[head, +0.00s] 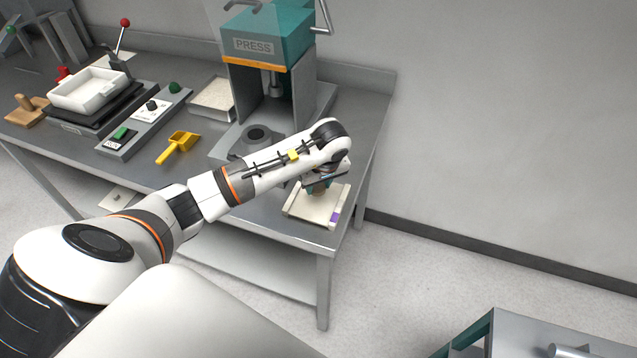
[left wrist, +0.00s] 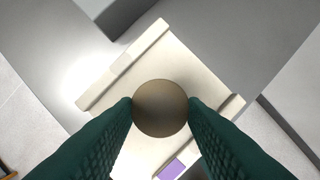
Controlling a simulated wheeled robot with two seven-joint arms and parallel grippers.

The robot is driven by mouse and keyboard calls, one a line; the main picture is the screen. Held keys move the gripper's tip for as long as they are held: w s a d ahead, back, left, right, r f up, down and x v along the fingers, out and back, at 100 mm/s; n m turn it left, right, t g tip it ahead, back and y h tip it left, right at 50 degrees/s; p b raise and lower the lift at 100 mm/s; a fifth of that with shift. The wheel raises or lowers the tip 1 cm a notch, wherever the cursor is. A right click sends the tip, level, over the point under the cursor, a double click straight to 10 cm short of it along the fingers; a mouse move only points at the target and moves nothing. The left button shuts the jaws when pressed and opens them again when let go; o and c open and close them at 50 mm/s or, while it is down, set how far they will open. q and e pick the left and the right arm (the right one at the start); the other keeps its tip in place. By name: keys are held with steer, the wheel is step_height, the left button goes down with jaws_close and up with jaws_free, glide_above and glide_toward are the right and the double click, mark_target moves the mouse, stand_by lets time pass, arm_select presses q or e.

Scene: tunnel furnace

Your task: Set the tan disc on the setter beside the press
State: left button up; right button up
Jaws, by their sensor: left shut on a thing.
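The tan disc (left wrist: 160,108) is round and brownish, and it sits between the two green fingers of my left gripper (left wrist: 160,112) in the left wrist view. The gripper is shut on it. The setter is a cream plate with raised side rails and a purple patch (head: 318,206), at the table's front right corner beside the press; it also shows in the left wrist view (left wrist: 185,58). The disc appears over the middle of the setter; I cannot tell whether it touches the plate. In the head view my left gripper (head: 320,187) is over the setter, and its wrist hides the disc.
The teal press (head: 270,40) stands behind my left arm. A yellow scoop (head: 178,146), a white tray (head: 90,90) and control boxes (head: 150,108) stand to the left. The table's right edge is close to the setter. A grey metal unit (head: 500,335) is at the lower right.

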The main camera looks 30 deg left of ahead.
mark_target(319, 190)
arm_select(q)
steer(key=shift+f, duration=0.15)
steer(key=shift+f+b, duration=0.2)
steer(key=shift+b, duration=0.1)
steer(key=shift+f+b, duration=0.95)
steer(key=shift+f, duration=0.15)
steer(key=shift+f+b, duration=0.35)
steer(key=shift+f, duration=0.05)
steer(key=o, duration=1)
steer(key=shift+r, duration=0.1)
